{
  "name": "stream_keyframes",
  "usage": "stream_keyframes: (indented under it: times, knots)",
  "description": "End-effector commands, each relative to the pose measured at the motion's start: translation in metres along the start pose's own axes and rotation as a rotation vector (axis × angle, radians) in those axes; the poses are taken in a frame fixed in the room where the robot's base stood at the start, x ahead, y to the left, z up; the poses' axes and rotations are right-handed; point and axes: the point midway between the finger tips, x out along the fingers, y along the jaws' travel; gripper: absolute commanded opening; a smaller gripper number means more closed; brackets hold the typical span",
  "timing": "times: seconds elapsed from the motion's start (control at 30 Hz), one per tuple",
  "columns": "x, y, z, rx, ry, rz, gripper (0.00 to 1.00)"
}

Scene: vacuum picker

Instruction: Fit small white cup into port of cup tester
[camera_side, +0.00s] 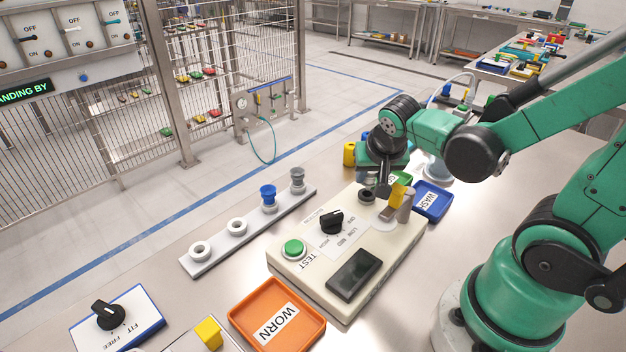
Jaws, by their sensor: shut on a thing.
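The cup tester (297,268) is a beige box on the steel table, with a green TEST button, a black dial and a dark display. A round dark-rimmed port (367,196) shows near its far end. My gripper (384,192) points down just right of this port, over the tester's far end. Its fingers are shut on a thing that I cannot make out. A yellow piece (398,195) and a grey-tan post stand close against the fingers. I cannot clearly pick out the small white cup; the gripper hides part of this area.
A pale rack (217,243) left of the tester carries two white rings, a blue cup (268,197) and a grey cup (297,180). An orange WORN tray (310,344) lies in front. A blue WASH tray (444,193) lies beyond my gripper. A FIT/FREE dial (108,314) is at lower left.

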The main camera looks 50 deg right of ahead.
Motion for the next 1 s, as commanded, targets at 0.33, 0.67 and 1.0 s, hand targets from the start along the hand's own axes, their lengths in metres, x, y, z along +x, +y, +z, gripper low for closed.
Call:
stream_keyframes:
  times: [0.33,0.67,1.0]
  knots:
    - [0.007,0.000,0.004,0.000,0.000,0.000,0.00]
    - [0.011,0.000,0.006,0.000,0.000,0.000,0.00]
    - [0.011,0.000,0.006,0.000,0.000,0.000,0.00]
